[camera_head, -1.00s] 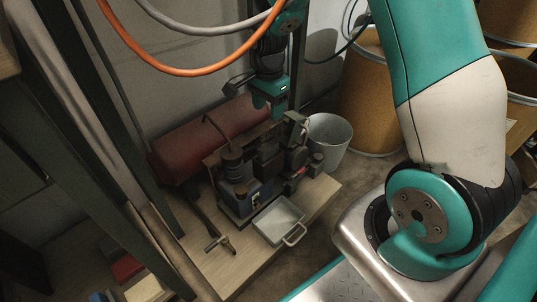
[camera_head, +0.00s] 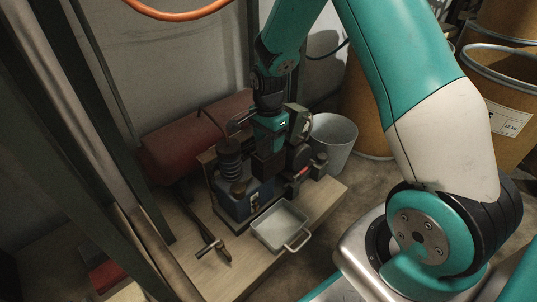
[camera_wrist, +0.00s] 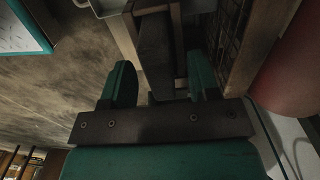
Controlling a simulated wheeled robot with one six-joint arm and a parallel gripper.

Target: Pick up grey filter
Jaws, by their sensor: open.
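A dark grey block (camera_wrist: 155,48), possibly the grey filter, lies in front of my open gripper (camera_wrist: 160,82) in the wrist view. The left and right fingers stand apart, roughly on either side of its near end; I cannot tell if they touch it. In the head view my gripper (camera_head: 269,140) points down over the middle of the compressor-like machine (camera_head: 240,203), close above or at a dark boxy part (camera_head: 267,166). A dark ribbed cylinder (camera_head: 230,160) stands left of it. Which part is the grey filter is not certain.
A shallow grey tray (camera_head: 280,224) and a T-handled tool (camera_head: 214,245) lie on the wooden board (camera_head: 225,278) in front. A red tank (camera_head: 190,140) is behind, a grey bucket (camera_head: 333,140) to the right. An upright post stands at left.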

